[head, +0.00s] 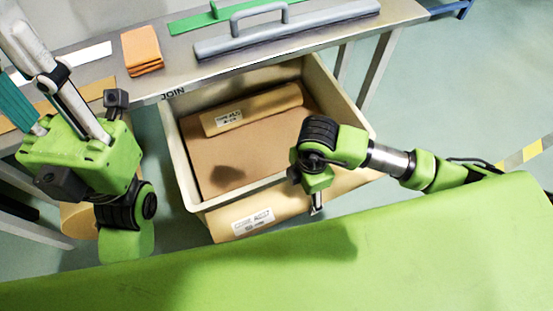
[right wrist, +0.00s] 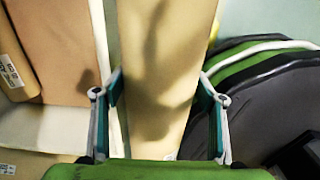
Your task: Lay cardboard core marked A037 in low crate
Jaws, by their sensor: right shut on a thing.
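A tan cardboard core (head: 290,208) with a white label, which seems to read A037, lies along the near side of the low crate (head: 187,182), just outside its rim in the picture. I cannot tell its height against the rim. My right gripper (head: 317,203) is shut on this core; in the right wrist view its fingers (right wrist: 160,95) stand on both sides of the core (right wrist: 165,50). The crate has a brown floor and pale walls. My left gripper (head: 50,105) is at the left, away from the crate; its jaw state is unclear.
Another labelled core (head: 252,110) lies inside the crate at its far side; the crate's near floor is bare. A grey bench (head: 185,82) behind carries orange blocks (head: 141,49) and a grey handled bar (head: 285,32). A green surface (head: 430,250) fills the front.

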